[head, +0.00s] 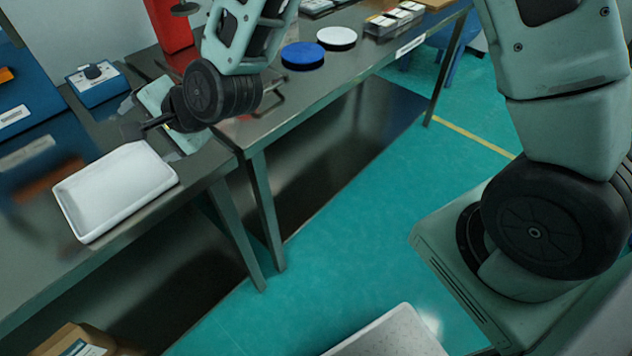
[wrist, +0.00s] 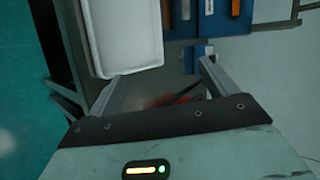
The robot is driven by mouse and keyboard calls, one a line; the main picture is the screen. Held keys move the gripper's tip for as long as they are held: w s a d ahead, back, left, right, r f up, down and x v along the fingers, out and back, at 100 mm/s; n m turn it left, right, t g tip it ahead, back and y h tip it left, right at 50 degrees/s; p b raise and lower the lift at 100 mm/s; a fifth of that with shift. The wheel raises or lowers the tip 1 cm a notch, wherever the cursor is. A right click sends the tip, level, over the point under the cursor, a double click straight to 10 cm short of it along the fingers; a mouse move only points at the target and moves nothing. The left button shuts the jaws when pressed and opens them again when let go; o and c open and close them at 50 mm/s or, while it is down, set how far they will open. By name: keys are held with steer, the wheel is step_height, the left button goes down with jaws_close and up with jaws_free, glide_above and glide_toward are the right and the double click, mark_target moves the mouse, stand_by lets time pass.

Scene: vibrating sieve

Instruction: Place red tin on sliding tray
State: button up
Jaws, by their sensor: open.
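My gripper (head: 140,128) is over the steel bench at the left in the head view, its fingers pointing left, just beyond the white tray's far edge. In the wrist view the two fingers of my gripper (wrist: 162,76) stand wide apart with nothing clamped between them. A white rectangular tray (head: 115,190) lies empty on the bench; it also shows in the wrist view (wrist: 125,35). I cannot tell whether it is the sliding tray. No red tin is clearly visible. A blurred reddish patch (wrist: 165,100) shows between the finger bases, too indistinct to identify.
A blue disc (head: 302,54) and a white disc (head: 337,37) lie on the bench behind my arm. A red upright object (head: 170,22) stands at the back. A blue box (head: 97,84) and blue equipment (head: 30,100) are at the left. Teal floor (head: 380,200) is open in front.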

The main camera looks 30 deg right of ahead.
steer(key=s+d+r+n+g+h, duration=0.1)
steer(key=s+d+n+g+h, duration=0.1)
steer(key=s+d+n, duration=0.3)
steer(key=s+d+r+n+g+h, duration=0.1)
steer(key=s+d+n, duration=0.5)
steer(key=s, duration=0.7)
steer(key=s+d+r+n+g+h, duration=0.1)
steer(key=s+d+n+g+h, duration=0.3)
steer(key=s+n, duration=0.3)
steer(key=shift+s+d+r+g, duration=0.3)
steer(key=shift+s+d+g, duration=0.4)
steer(key=shift+s+d, duration=0.25)
